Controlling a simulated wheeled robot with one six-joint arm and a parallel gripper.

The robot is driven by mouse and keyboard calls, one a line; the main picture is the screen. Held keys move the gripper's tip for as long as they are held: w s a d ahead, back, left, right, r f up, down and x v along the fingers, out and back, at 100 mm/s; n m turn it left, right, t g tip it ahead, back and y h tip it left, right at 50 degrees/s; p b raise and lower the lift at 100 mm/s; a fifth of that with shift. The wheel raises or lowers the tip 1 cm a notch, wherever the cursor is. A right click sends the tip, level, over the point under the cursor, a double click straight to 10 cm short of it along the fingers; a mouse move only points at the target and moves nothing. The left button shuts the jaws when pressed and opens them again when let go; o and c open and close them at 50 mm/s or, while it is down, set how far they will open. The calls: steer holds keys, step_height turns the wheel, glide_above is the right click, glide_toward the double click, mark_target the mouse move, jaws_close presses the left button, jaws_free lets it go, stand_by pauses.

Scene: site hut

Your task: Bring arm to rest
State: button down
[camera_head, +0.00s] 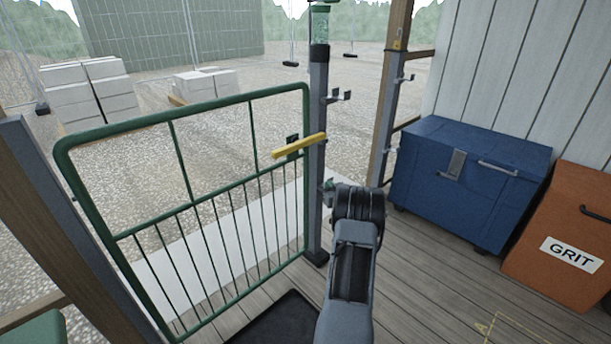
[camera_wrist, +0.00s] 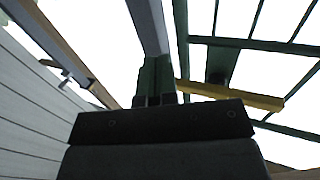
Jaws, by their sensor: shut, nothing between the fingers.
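My arm reaches forward from the bottom centre of the head view, over the deck and close to the grey gate post (camera_head: 318,150). The end of my arm hides most of my gripper in that view. In the wrist view my gripper (camera_wrist: 154,99) shows as two short dark fingertips side by side, shut and empty. The post rises behind the fingertips there. The yellow latch bar (camera_head: 299,145) on the green gate (camera_head: 180,117) is apart from my gripper, to the left in the head view and to the right in the wrist view (camera_wrist: 230,95).
A blue chest (camera_head: 440,205) and an orange grit bin (camera_head: 557,275) stand against the white wall at right. A dark mat (camera_head: 280,320) lies on the deck. Pale block stacks (camera_head: 90,90) stand on gravel beyond the gate.

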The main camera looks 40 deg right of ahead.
steer(key=shift+s, duration=0.15)
steer(key=w+a+r+g+p, duration=0.1)
steer(key=w+a+r+p, duration=0.1)
steer(key=a+r+p, duration=0.35)
steer(key=w+a+r+g+p, duration=0.1)
steer(key=w+a+r+p, duration=0.15)
steer(key=r, duration=0.65)
steer(key=s+a+r+g+y+p, duration=0.15)
steer(key=a+r+g+p, duration=0.25)
steer(key=a+r+p, duration=0.75)
steer(key=s+a+r+n+g+y+p, duration=0.2)
steer(key=s+a+r+p, duration=0.3)
steer(key=s+a, duration=0.7)
steer(key=s+a+r+n+g+y+p, duration=0.2)
steer(key=s+a+r+g+p, duration=0.3)
steer(key=s+a+r, duration=0.3)
steer(key=s+a+y, duration=0.1)
steer(key=s+a, duration=0.3)
steer(key=a, duration=0.5)
steer(key=shift+s+a+n, duration=0.15)
steer(key=shift+s+n, duration=0.25)
steer(key=shift+r, duration=0.1)
